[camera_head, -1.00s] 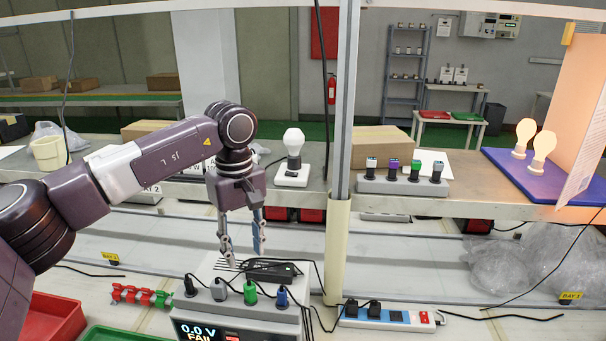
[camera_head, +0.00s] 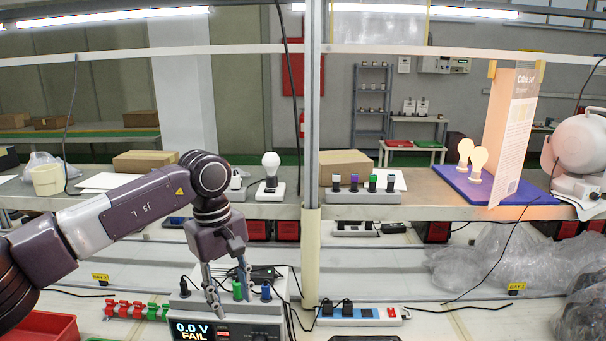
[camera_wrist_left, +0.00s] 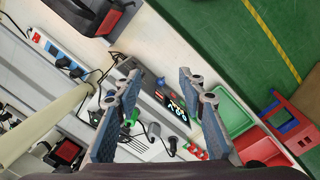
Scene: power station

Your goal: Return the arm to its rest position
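My left arm (camera_head: 103,217) comes in from the left and bends down at the wrist. My left gripper (camera_head: 230,299) points down, fingers apart and empty. It appears over the front of the tester (camera_head: 256,322), which reads "0.0 V FAIL", and hides part of its plugs. In the left wrist view my left gripper (camera_wrist_left: 160,78) shows both fingers spread with nothing between them. A black adapter (camera_head: 258,273) lies behind the plugs. My right gripper is not in view.
A power strip (camera_head: 362,315) lies right of a pale upright post (camera_head: 311,258). A red tray (camera_head: 40,328) is at lower left. Red and green clips (camera_head: 136,310) lie beside the tester. A shelf holds a bulb (camera_head: 271,166), a socket block (camera_head: 362,197) and lit bulbs on a blue board (camera_head: 497,190).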

